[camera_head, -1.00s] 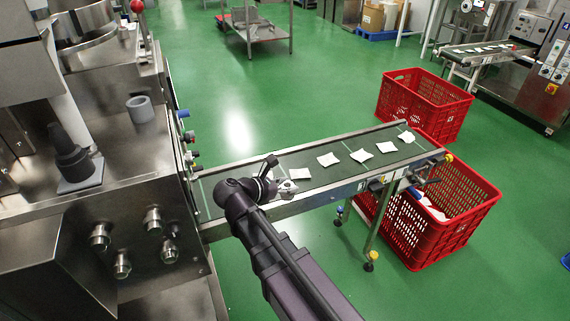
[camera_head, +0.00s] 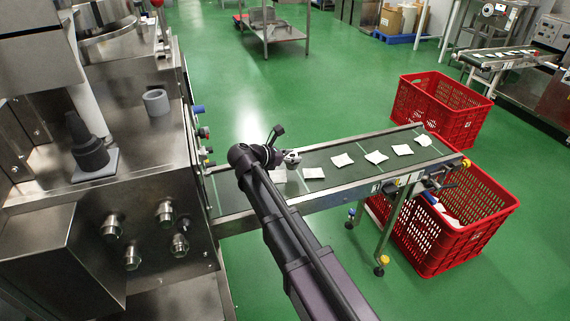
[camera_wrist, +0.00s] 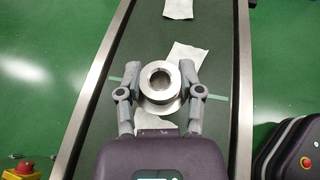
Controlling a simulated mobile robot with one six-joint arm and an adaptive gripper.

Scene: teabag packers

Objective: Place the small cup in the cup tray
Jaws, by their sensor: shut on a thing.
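A small silver metal cup (camera_wrist: 158,97) with a round opening and wide flange sits between the two fingers of my gripper (camera_wrist: 158,72) in the wrist view. My gripper is shut on it, with one finger on each side. In the head view my gripper (camera_head: 290,157) is over the near end of the conveyor, and the cup shows only as a small bright spot. A grey hollow cup-like ring (camera_head: 155,103) stands on the steel machine top. A dark cone-shaped part on a grey square base (camera_head: 97,165) is nearer. I cannot make out a cup tray for certain.
The conveyor (camera_head: 350,178) carries several white teabags (camera_head: 376,157) below and beyond my gripper. The steel machine (camera_head: 140,135) with knobs is on the left. Two red crates (camera_head: 440,105) stand by the conveyor's far end. Green floor behind the conveyor is open.

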